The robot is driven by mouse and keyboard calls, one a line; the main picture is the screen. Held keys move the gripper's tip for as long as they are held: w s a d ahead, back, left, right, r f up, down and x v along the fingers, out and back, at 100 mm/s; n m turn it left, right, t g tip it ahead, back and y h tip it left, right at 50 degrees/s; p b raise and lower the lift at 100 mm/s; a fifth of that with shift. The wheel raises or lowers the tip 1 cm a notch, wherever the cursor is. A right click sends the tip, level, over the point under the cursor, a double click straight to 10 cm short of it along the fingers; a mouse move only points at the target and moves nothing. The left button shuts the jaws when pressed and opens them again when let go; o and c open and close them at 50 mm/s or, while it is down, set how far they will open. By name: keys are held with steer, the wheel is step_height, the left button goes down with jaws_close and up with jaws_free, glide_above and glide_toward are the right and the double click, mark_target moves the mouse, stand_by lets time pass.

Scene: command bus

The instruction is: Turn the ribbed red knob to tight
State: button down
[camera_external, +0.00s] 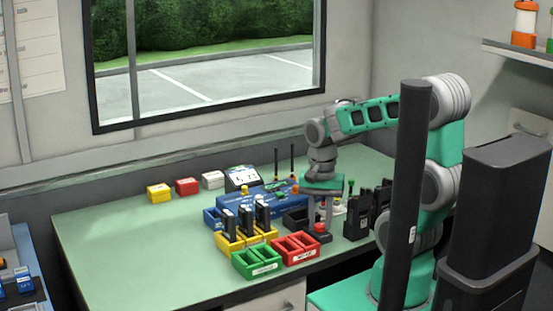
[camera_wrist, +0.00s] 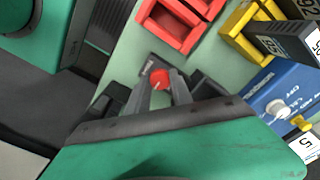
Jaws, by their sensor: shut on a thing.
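The red knob (camera_external: 320,227) sits on a small dark base (camera_external: 320,238) near the right side of the green table. In the wrist view, the red knob (camera_wrist: 159,77) shows as a round red top with a pale mark, between my fingertips. My gripper (camera_external: 325,212) points down over it from above. In the wrist view my gripper (camera_wrist: 162,86) has its two grey fingers closed on the knob's sides. The ribs and the lower part of the knob are hidden by the fingers, and any tight marking is too small to read.
Red bins (camera_external: 296,249) and green bins (camera_external: 258,263) stand just left of the knob. Yellow bins (camera_external: 232,244) hold dark radios. A blue case (camera_external: 250,203) lies behind. Black radios (camera_external: 357,222) stand close on the right. The table's left part is clear.

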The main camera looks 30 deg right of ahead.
mark_target(320, 225)
steer(key=m+p, duration=0.1)
steer(key=m, duration=0.3)
steer(key=shift+r+m, duration=0.1)
steer(key=shift+m, duration=0.2)
steer(key=m+p, duration=0.1)
steer(key=m, duration=0.2)
steer(key=shift+m, duration=0.4)
steer(key=m+p, duration=0.1)
steer(key=m, duration=0.3)
steer(key=shift+m+p, duration=0.65)
steer(key=shift+m, duration=1.45)
steer(key=c, duration=1.1)
jaws_free()
step_height(320, 225, up, 8)
steer(key=shift+f, duration=0.2)
